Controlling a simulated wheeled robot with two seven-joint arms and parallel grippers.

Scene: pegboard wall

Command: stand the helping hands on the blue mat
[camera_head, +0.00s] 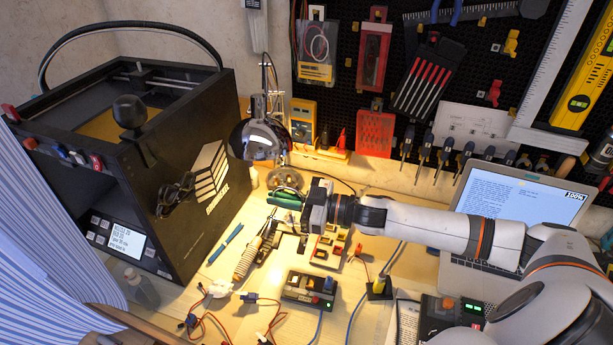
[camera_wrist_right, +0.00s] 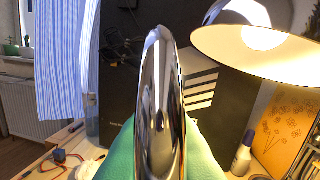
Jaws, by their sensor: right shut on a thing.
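My right gripper (camera_head: 278,199) reaches in from the right, with green fingers pointing left in front of the black printer. It is shut on a thin, shiny chrome piece (camera_wrist_right: 160,105), which stands upright between the green fingers in the right wrist view. I take this piece to be part of the helping hands. The rest of the helping hands is hidden or too small to tell. I cannot make out the blue mat in either view. My left gripper is not in view.
The black 3D printer (camera_head: 200,190) stands on the left. The chrome lamp (camera_head: 260,138) stands close behind my right gripper. A coiled soldering iron holder (camera_head: 247,258), a small device (camera_head: 308,290) and loose cables lie in front. A laptop (camera_head: 515,195) stands on the right.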

